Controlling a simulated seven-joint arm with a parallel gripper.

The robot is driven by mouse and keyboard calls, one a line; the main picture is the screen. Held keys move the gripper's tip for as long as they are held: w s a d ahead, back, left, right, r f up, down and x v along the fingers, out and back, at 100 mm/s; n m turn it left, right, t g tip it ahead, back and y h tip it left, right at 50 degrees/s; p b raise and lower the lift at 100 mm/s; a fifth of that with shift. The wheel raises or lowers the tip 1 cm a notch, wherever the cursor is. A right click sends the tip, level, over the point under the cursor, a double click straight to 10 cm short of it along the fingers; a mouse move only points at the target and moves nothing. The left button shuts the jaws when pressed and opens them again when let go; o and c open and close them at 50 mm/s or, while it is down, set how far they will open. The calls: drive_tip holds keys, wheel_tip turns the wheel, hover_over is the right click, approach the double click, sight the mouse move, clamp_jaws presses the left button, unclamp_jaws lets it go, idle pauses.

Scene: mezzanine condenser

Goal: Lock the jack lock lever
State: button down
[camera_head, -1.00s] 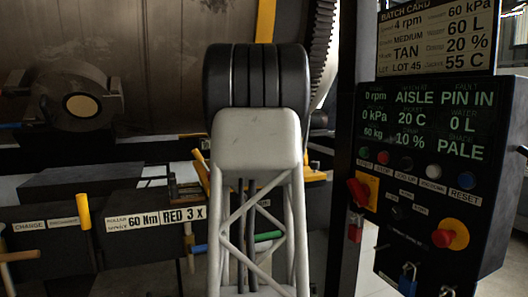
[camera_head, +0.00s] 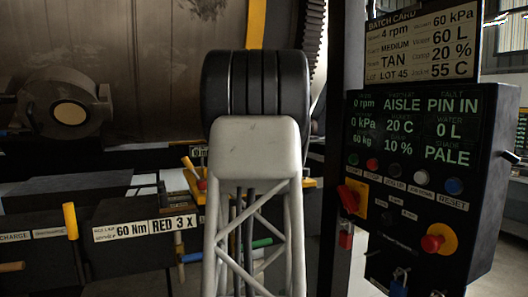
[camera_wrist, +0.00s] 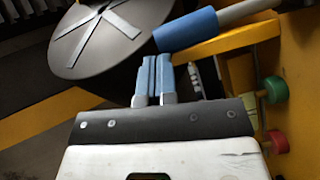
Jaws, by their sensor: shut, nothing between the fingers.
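My gripper (camera_wrist: 156,62) is shut and empty in the wrist view, its two blue fingers side by side. A lever with a blue grip (camera_wrist: 186,30) and a pale rod lies just beyond the fingertips, slanting up to the right. I cannot tell whether the fingers touch it, nor whether it is the jack lock lever; no label on it is readable. In the head view, a small blue handle (camera_head: 191,257) shows low beside my arm, and a green one (camera_head: 262,243) shows behind it. My gripper is hidden there.
In the wrist view, a grey disc (camera_wrist: 110,40) is at upper left, and a yellow frame (camera_wrist: 225,42) with red (camera_wrist: 278,141) and green (camera_wrist: 275,89) knobs is at right. In the head view, a control panel (camera_head: 425,170) stands right and a yellow-handled lever (camera_head: 70,220) left.

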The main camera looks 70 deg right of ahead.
drive_tip(key=s+d, duration=0.5)
drive_tip(key=shift+s+f, duration=0.15)
idle(0.5)
drive_tip(key=shift+s+d+f, duration=0.1)
drive_tip(key=shift+s+d, duration=0.05)
idle(0.4)
drive_tip(key=a+r, duration=0.6)
drive_tip(key=a, duration=0.5)
drive_tip(key=shift+s+a+r, duration=0.35)
drive_tip(key=shift+s+r, duration=0.05)
drive_tip(key=shift+s, duration=0.05)
idle(0.3)
